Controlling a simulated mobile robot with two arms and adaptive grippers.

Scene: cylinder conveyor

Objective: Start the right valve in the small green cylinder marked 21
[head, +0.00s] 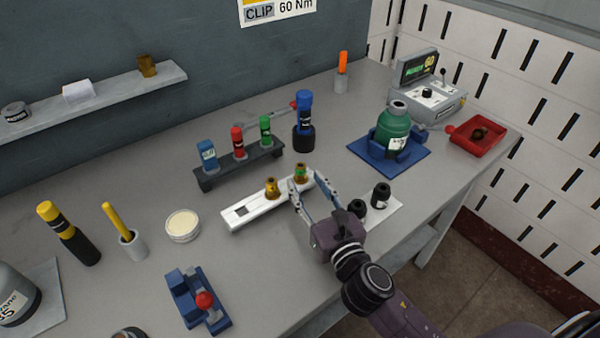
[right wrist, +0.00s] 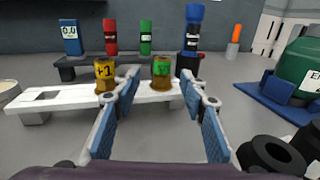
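The small green cylinder (head: 393,130) stands upright in a blue cradle at the back right; its number is not legible. It also shows at the right edge of the right wrist view (right wrist: 300,68). A brass valve with a green band (head: 301,173) stands at the right end of a white rack (head: 240,218). A brass valve with a yellow "+1" label (head: 271,188) stands left of it. My right gripper (head: 305,180) is open and empty. Its fingertips are spread at either side of the green-banded valve (right wrist: 162,70), apart from it. My left gripper is not in view.
A dark rack (head: 215,178) with blue, red and green tubes is behind the white rack, beside a blue-capped tool (head: 304,115). Black caps (head: 381,194) stand right of my gripper. A red tray (head: 470,142) and a meter box (head: 428,98) are at the back right.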

